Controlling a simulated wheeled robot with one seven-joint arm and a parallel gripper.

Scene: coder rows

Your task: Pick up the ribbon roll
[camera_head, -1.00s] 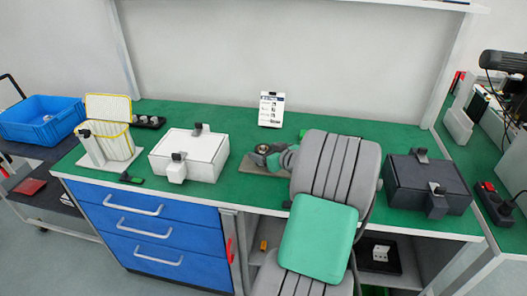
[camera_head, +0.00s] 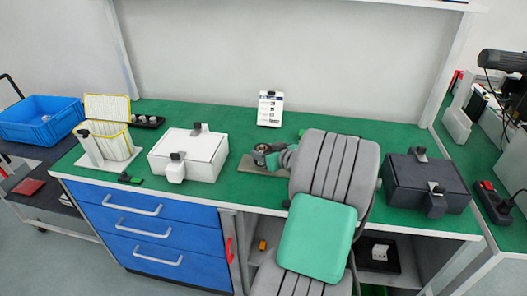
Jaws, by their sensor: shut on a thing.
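My gripper (camera_head: 262,154) is at the middle of the green bench, just above a small brown board (camera_head: 249,167). It is small in the picture and partly covered by my own arm, which comes in from the front. The jaws are shut on a small dark, roundish thing, which I take to be the ribbon roll (camera_head: 260,148). The jaws hide most of it, and I cannot tell whether it touches the board.
A white box (camera_head: 188,155) stands left of my gripper, and a dark grey box (camera_head: 426,184) stands right of my arm. A yellow-rimmed bin (camera_head: 106,140), a black tray with small round pieces (camera_head: 147,121) and a card stand (camera_head: 270,108) are also on the bench.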

